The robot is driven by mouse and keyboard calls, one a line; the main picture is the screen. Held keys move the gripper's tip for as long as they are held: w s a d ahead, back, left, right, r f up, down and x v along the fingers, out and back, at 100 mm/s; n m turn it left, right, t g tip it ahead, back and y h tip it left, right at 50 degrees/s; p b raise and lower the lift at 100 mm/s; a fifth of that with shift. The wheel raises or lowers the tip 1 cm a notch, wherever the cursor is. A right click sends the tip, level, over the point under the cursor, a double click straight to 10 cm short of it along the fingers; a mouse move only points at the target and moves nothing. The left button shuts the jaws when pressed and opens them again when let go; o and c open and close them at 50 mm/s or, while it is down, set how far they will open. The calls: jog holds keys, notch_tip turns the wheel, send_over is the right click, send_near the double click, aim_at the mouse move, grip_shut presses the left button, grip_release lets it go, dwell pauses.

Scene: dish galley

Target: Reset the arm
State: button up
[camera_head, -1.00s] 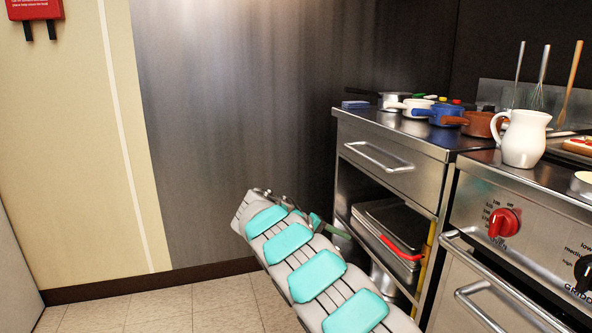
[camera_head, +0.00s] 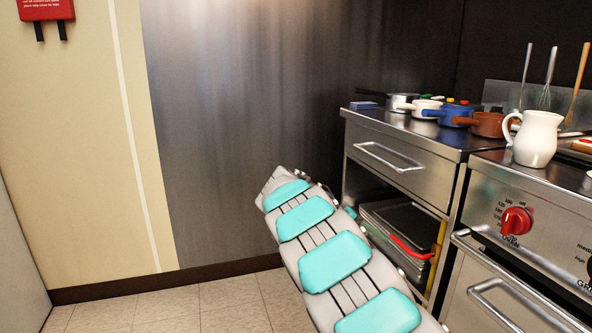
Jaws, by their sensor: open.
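My arm, with pale grey links and turquoise pads, reaches up from the lower right to the middle of the head view. Its far end is in front of the dark metal wall panel (camera_head: 240,110), left of the steel counter unit (camera_head: 405,165). My gripper cannot be made out; the arm's own links cover the area behind them. Small dark and green bits show at the arm's right edge, too unclear to name.
A blue pot (camera_head: 456,116), a brown pot (camera_head: 489,125) and a white pot (camera_head: 424,107) stand on the counter. A white jug (camera_head: 537,140) is on the stove (camera_head: 530,210) at right. Trays (camera_head: 392,222) fill the open shelf. Tiled floor (camera_head: 190,308) is clear at left.

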jog(key=s+d+r+m+g+y, duration=0.1)
jog(key=s+d+y, duration=0.15)
jog(key=s, duration=0.95)
jog(key=s+d+r+m+g+y, duration=0.15)
jog(key=s+d, duration=0.25)
jog(key=s, duration=0.8)
jog(key=s+a+f+y, duration=0.2)
jog(key=s+a, duration=0.2)
jog(key=s, duration=0.4)
jog(key=s+a+f+y, duration=0.2)
jog(key=s+a+f, duration=0.1)
jog(key=s, duration=0.5)
jog(key=s+a+f+y, duration=0.2)
jog(key=s+a+f, duration=0.1)
jog(key=s, duration=0.5)
jog(key=shift+a+g+y, duration=0.35)
jog(key=shift+a+y, duration=0.05)
jog(key=shift+a, duration=0.4)
jog(key=shift+f, duration=0.1)
